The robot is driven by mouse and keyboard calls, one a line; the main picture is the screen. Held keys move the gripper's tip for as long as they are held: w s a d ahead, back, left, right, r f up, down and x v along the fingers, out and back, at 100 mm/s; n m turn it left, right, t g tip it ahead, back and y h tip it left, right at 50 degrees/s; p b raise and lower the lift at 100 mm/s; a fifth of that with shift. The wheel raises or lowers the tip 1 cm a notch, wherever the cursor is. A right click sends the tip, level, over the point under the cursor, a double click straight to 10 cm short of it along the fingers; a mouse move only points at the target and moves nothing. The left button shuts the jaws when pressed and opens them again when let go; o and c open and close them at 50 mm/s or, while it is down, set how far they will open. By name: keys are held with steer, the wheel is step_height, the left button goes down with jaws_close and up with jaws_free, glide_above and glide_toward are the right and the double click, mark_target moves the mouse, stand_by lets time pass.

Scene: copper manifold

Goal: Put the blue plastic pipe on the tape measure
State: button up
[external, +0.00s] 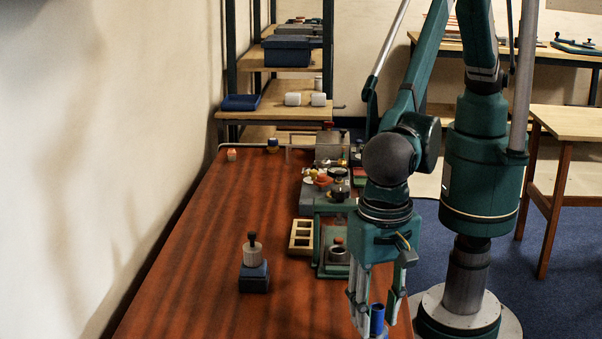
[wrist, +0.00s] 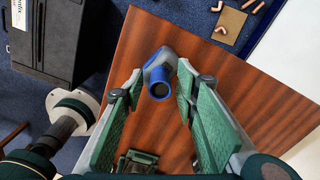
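The blue plastic pipe (wrist: 159,87) shows in the wrist view as a short blue piece with a round dark opening and a greyer part behind it. In the external view the blue pipe (external: 377,318) is at the bottom edge, its top between or just beyond my fingers; its lower part is cut off. My gripper (wrist: 160,72) is open, its fingers spread on both sides of the pipe with gaps visible. It points down in the external view (external: 376,312). I cannot make out the tape measure with certainty; a dark green object (wrist: 138,160) lies at the bottom of the wrist view.
A blue block with a grey knobbed cylinder (external: 254,268) stands left on the wooden table (external: 190,245). A wooden tray (external: 301,237) and a green fixture (external: 334,252) stand behind my gripper. Copper pipe pieces (wrist: 233,22) lie beyond the table edge. The table's left side is mostly clear.

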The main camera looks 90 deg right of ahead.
mark_target(376, 309)
step_height(376, 309, up, 12)
steer(key=p, duration=0.1)
steer(key=shift+p, duration=0.4)
steer(key=shift+r, duration=0.1)
stand_by(0.6)
stand_by(0.4)
